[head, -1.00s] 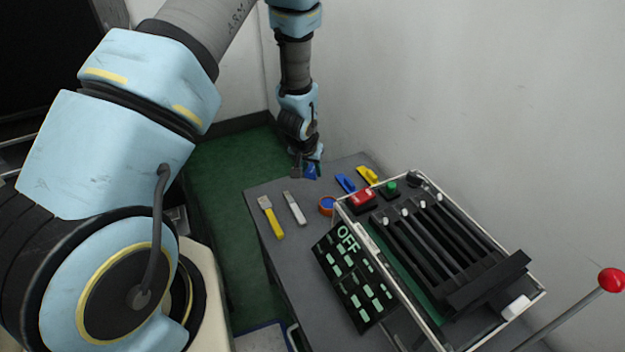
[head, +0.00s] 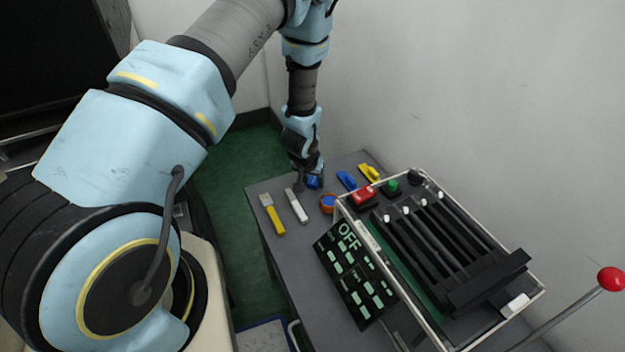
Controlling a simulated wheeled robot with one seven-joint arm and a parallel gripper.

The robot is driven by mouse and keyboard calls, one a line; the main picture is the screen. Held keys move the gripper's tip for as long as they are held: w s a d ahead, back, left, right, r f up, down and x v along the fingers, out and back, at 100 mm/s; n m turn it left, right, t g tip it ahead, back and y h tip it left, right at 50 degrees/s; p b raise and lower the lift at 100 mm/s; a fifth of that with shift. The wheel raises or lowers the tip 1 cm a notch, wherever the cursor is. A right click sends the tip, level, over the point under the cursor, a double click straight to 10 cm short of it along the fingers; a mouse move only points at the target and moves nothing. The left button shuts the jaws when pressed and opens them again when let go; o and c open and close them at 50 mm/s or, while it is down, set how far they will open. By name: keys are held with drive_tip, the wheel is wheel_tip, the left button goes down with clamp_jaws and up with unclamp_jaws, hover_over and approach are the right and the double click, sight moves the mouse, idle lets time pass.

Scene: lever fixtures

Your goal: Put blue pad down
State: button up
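The blue pad (head: 313,183) is small and partly hidden by the fingers of my gripper (head: 312,176). In the head view my gripper points down over the far part of the grey table (head: 288,248), with the pad between its fingers. The pad is at or just above the tabletop; I cannot tell if it touches.
A yellow-handled scraper (head: 272,216) and a pale tool (head: 296,206) lie left of the pad. An orange ring with a blue centre (head: 327,203), a blue tool (head: 346,180) and a yellow tool (head: 370,173) lie near. A lever fixture (head: 440,245) stands right, beside an OFF panel (head: 355,275).

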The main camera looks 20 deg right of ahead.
drive_tip(key=shift+o, duration=1.2)
drive_tip(key=v, duration=1.2)
drive_tip(key=w+a+r+n+y, duration=0.2)
drive_tip(key=a+r+n, duration=0.1)
drive_tip(key=a+r, duration=0.9)
drive_tip(key=s+a+r+n+g, duration=0.1)
drive_tip(key=s+a+r+n, duration=0.1)
drive_tip(key=a, duration=0.6)
drive_tip(key=s+a+r+n, duration=0.1)
drive_tip(key=s+a+r, duration=0.4)
drive_tip(key=a, duration=0.3)
drive_tip(key=shift+s+n+g+y+b, duration=0.3)
drive_tip(key=shift+s+n+g+b, duration=0.1)
drive_tip(key=shift+s, duration=0.5)
drive_tip(key=shift+a+r, duration=0.1)
drive_tip(key=shift+r, duration=0.05)
